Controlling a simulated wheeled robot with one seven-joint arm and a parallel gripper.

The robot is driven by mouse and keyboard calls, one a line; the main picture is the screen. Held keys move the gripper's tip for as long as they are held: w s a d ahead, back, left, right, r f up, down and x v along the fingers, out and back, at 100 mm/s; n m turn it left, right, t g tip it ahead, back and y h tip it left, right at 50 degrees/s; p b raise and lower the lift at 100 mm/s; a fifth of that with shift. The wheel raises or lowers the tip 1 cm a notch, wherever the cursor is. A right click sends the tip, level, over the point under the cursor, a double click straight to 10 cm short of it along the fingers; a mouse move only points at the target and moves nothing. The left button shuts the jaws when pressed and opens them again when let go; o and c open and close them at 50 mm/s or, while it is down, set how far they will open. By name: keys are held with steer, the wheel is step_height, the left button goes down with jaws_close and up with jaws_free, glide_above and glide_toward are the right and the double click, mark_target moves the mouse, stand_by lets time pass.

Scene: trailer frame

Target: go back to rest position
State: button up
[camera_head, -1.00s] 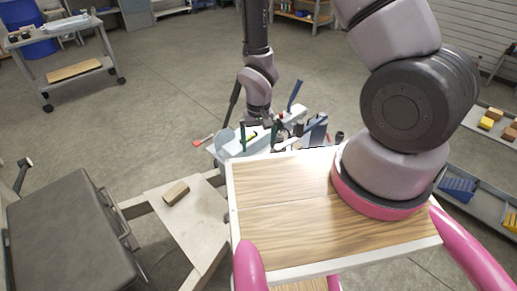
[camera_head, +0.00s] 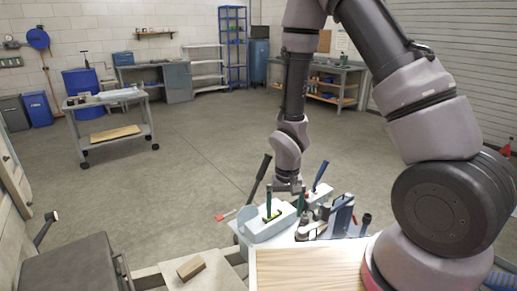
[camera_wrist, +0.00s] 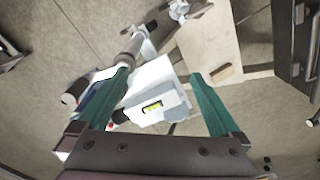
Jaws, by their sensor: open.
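My gripper (camera_head: 286,207) hangs at the end of my arm in the middle of the head view, above a cluster of tools. In the wrist view my gripper (camera_wrist: 160,75) shows two green fingers spread wide, with nothing held between them. Below and beyond the fingers is a pale box-like piece (camera_wrist: 155,92) with a yellow-green vial on it. The same pale piece (camera_head: 262,229) shows under the gripper in the head view. The exact height of the fingers above it cannot be told.
Dark- and blue-handled tools (camera_head: 319,178) stand close around the gripper. A wooden block (camera_head: 191,267) lies on a pale board at lower left, beside a dark grey case (camera_head: 75,267). A wheeled cart (camera_head: 108,122) stands at back left. The middle floor is clear.

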steer(key=w+d+r+m+t+y, duration=0.15)
steer(key=d+r, duration=0.25)
steer(key=r, duration=0.8)
steer(key=w+d+r+m+t+h, duration=0.1)
steer(key=w+d+r+t, duration=0.2)
steer(key=r, duration=0.9)
steer(key=s+d+r+m+t, duration=0.1)
steer(key=s+d+r, duration=0.2)
steer(key=r, duration=0.6)
steer(key=s+d+r+m+t+y, duration=0.1)
steer(key=s+d+r, duration=0.3)
steer(key=s+r, duration=0.4)
steer(key=shift+s+r, duration=0.25)
steer(key=shift+r, duration=0.35)
steer(key=shift+t+y, duration=0.25)
